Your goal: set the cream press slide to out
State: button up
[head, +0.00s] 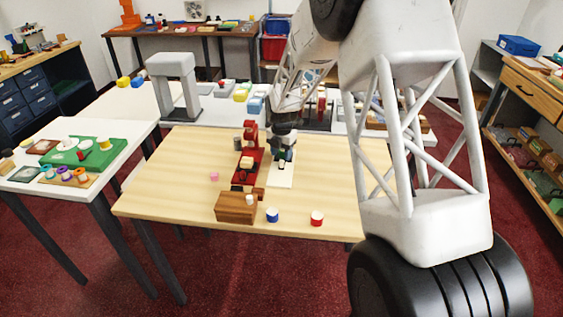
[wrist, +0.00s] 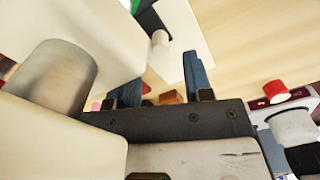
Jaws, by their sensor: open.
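The cream press shows as a pale base plate (head: 281,181) on the wooden table, partly hidden under my gripper. In the wrist view a cream plate (wrist: 196,38) carries a dark slot with a pale peg (wrist: 160,46), which looks like the slide. I cannot tell from these frames which end of its travel it is at. My gripper (head: 284,148) is over the press; in the wrist view its blue-grey fingers (wrist: 160,76) are apart with nothing held between them. The peg is close beyond the fingers; I see no clear contact.
A red press (head: 248,163) stands just left of the cream one. A brown wooden box (head: 235,207), a blue-and-white pot (head: 272,215), a red-and-white pot (head: 317,218) and a pink block (head: 214,176) are nearby. The table's right side is fairly clear.

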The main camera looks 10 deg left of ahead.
aim_at(282, 161)
jog(key=shift+f, duration=2.2)
grip_shut()
